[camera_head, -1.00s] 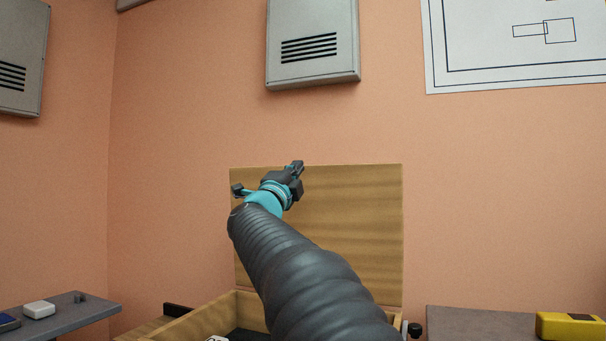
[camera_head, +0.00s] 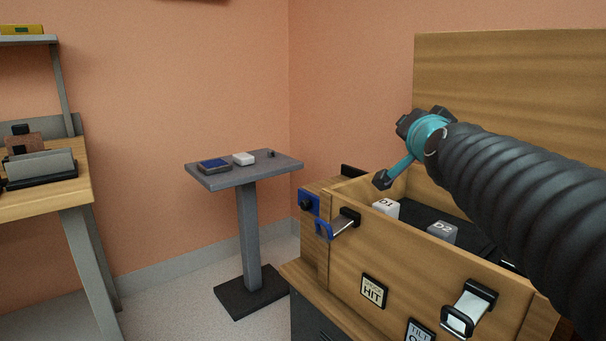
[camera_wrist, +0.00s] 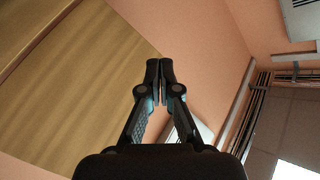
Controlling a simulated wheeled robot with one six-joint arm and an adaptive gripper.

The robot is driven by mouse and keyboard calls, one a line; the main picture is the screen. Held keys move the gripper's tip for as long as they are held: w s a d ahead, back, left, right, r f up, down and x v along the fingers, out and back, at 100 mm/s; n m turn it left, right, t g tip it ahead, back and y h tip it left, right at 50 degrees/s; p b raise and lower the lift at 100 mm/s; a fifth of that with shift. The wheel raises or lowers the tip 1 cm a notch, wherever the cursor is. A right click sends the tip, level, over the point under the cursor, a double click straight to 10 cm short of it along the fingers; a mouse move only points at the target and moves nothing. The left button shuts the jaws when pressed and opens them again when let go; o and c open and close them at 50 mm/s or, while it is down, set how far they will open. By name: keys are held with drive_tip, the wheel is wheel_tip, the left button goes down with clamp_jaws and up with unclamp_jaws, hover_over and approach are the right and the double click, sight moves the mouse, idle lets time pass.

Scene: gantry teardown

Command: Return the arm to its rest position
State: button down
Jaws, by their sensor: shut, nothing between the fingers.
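My gripper (camera_wrist: 160,70) shows in the wrist view with its two dark fingers closed together and nothing between them. In the head view my dark ribbed arm reaches in from the right, and its teal wrist hangs over the open wooden box. The box (camera_head: 430,250) holds a white block marked D1 (camera_head: 386,208) and a grey block marked D2 (camera_head: 442,232). Its raised wooden back panel (camera_head: 510,80) stands behind my arm and also fills the left of the wrist view (camera_wrist: 70,70).
A grey pedestal table (camera_head: 262,171) with a blue item (camera_head: 214,165) and a white block (camera_head: 243,159) stands left of the box. A wooden workbench (camera_head: 50,199) is at the far left. Latches (camera_head: 469,308) stick out from the box front. Floor shows between the tables.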

drive_tip(key=s+a+f+n+g, duration=0.1)
drive_tip(key=s+f+n+g, duration=0.3)
drive_tip(key=s+f, duration=0.9)
drive_tip(key=s+a+f+n+g+y, duration=0.1)
drive_tip(key=s+f+n+g, duration=0.3)
drive_tip(key=s+f+g, duration=0.4)
drive_tip(key=s+a+f, duration=0.1)
drive_tip(key=s+f, duration=0.4)
drive_tip(key=f, duration=0.5)
drive_tip(key=shift+s+a+f+n, duration=0.2)
drive_tip(key=shift+s+f+n, duration=0.05)
drive_tip(key=shift+f+n, duration=0.05)
